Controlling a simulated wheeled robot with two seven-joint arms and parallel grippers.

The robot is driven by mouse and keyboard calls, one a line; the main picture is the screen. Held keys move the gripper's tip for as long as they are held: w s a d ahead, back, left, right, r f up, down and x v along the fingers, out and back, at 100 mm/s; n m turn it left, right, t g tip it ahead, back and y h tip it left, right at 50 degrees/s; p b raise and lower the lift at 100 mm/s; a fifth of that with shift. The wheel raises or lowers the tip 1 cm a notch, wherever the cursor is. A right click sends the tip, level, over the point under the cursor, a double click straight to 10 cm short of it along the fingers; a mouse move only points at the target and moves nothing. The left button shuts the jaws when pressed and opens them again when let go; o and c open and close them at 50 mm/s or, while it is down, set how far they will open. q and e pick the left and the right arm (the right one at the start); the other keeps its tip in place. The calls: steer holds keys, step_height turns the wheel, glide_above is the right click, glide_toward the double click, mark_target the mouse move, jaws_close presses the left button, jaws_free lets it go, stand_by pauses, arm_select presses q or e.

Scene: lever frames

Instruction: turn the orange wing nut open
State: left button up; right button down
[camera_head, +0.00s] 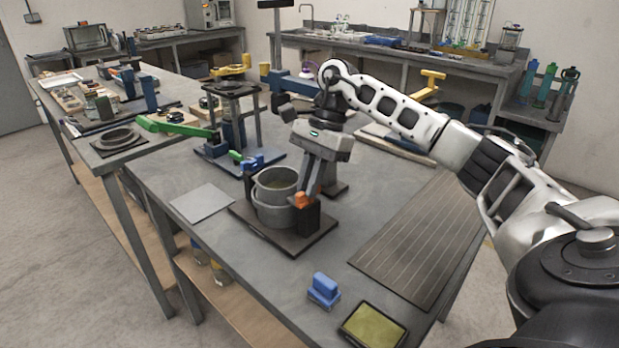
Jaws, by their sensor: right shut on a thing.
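The orange wing nut (301,200) sits on top of a black post (307,217) beside a grey metal pot (272,211) on a dark base plate (293,247). My right gripper (305,192) comes down from above, its fingers pointing down at the wing nut. It is shut on the wing nut. The fingers hide part of the nut, so its exact turn angle is hard to tell. My left gripper is not in view.
A blue block (323,287) and a yellow-green pad (372,326) lie near the front edge. A ribbed dark mat (420,245) lies at right. A stand with a green lever (175,127) is behind at left. A flat grey plate (202,203) lies left of the pot.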

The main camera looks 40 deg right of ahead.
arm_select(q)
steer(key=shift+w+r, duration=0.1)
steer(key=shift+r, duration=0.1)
arm_select(e)
steer(key=shift+r+n, duration=0.1)
steer(key=shift+n, duration=0.2)
steer(key=c, duration=1.5)
jaws_free()
